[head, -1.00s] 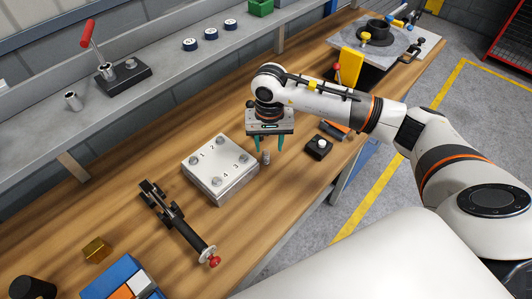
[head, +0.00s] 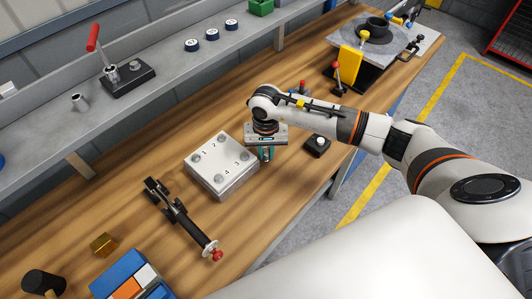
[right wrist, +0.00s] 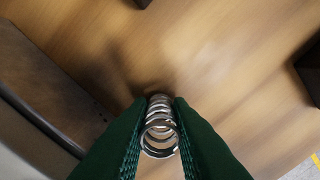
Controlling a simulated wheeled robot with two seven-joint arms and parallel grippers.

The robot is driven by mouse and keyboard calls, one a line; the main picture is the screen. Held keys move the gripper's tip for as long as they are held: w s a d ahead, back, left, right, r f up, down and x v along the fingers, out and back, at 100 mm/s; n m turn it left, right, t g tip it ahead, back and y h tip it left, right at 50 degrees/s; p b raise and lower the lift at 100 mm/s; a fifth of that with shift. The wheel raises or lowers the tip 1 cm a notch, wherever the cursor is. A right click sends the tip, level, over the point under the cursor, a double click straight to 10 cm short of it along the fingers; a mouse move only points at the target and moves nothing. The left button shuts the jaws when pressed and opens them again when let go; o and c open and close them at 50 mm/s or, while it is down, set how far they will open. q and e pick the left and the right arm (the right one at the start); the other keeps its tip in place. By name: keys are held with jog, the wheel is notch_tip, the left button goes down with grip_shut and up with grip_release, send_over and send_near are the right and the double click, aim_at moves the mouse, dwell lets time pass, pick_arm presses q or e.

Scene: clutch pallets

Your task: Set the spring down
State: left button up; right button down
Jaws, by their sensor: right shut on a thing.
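The spring (right wrist: 159,128) is a silver coil. In the right wrist view it stands between the two green fingers of my right gripper (right wrist: 159,135), which are shut on it from both sides. In the head view my right gripper (head: 266,156) points down at the wooden bench, just right of the pale numbered block, and its fingers mostly hide the spring. I cannot tell whether the spring's lower end touches the bench. My left gripper is not in view.
The pale block (head: 225,180) with round studs and numbers stands close on the left. A small black box with a white button (head: 317,146) is close on the right. A black clamp tool with a red tip (head: 182,218) lies to the lower left. Bare wood lies in front.

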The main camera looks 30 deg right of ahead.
jog(key=shift+r, duration=0.15)
notch_tip(320, 180, up, 8)
jog(key=b, duration=0.3)
jog(key=shift+w+r, duration=0.1)
jog(key=shift+r, duration=0.7)
jog(key=s+a+r+n, duration=0.1)
jog(key=s+a+n, duration=0.4)
jog(key=s, duration=0.7)
jog(key=m, duration=0.4)
send_near(266, 149)
jog(key=d, duration=0.2)
jog(key=shift+m, duration=0.5)
jog(key=f, duration=0.2)
jog(key=f+p, duration=0.1)
jog(key=f, duration=0.1)
jog(key=f+p, duration=0.1)
jog(key=f, duration=0.1)
jog(key=shift+w+d+f, duration=0.15)
jog(key=shift+w+d, duration=0.2)
jog(key=shift+w, duration=0.05)
notch_tip(266, 149, down, 4)
jog(key=shift+f+p, duration=0.2)
jog(key=shift+p, duration=0.75)
jog(key=shift+f, duration=0.1)
